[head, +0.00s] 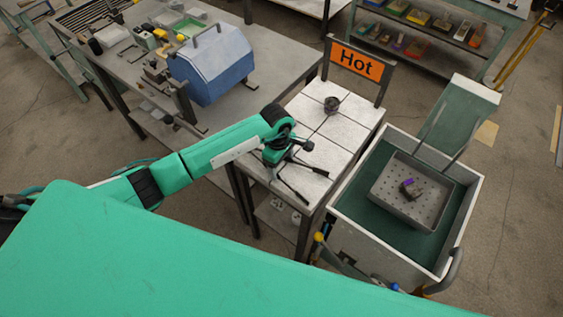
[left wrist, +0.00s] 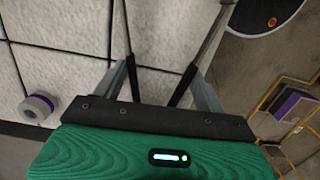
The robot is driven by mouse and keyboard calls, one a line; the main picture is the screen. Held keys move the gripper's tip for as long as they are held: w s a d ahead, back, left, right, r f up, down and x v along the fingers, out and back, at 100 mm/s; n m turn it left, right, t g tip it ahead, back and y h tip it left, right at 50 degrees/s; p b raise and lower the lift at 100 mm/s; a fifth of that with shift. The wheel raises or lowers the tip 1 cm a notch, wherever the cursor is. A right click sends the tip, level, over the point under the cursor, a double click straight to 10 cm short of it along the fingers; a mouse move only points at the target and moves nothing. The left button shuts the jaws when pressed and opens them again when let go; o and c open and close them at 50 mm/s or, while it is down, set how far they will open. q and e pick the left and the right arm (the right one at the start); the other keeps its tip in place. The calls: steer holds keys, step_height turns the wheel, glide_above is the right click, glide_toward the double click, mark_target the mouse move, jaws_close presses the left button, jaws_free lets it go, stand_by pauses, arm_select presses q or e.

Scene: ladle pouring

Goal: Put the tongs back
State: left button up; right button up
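My left gripper (head: 286,172) is over the white tiled table (head: 312,137), near its front edge. Its grey fingers in the left wrist view (left wrist: 160,86) stand apart, with the tongs between them. The tongs (head: 316,170) have black grips against the inner finger faces and two thin metal arms that spread outward. The arms also show in the left wrist view (left wrist: 126,28), where the tips run out of frame. Nothing shows between the arms. Whether the tips touch the table is unclear. My right gripper is not in view.
A dark round part (head: 332,105) stands on the tiled table near the orange Hot sign (head: 357,62). A perforated tray (head: 385,200) with a dark purple part (head: 410,188) sits in an open box (head: 345,238) at right. A blue box (head: 212,66) stands on the bench.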

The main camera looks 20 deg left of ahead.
arm_select(q)
steer(key=shift+o, duration=0.6)
steer(key=shift+r, duration=0.1)
steer(key=shift+r, duration=0.15)
step_height(320, 180, up, 12)
steer(key=a+b, duration=0.1)
steer(key=b, duration=0.3)
steer(key=shift+w+b, duration=0.25)
steer(key=shift+b, duration=0.15)
steer(key=shift+d, duration=0.1)
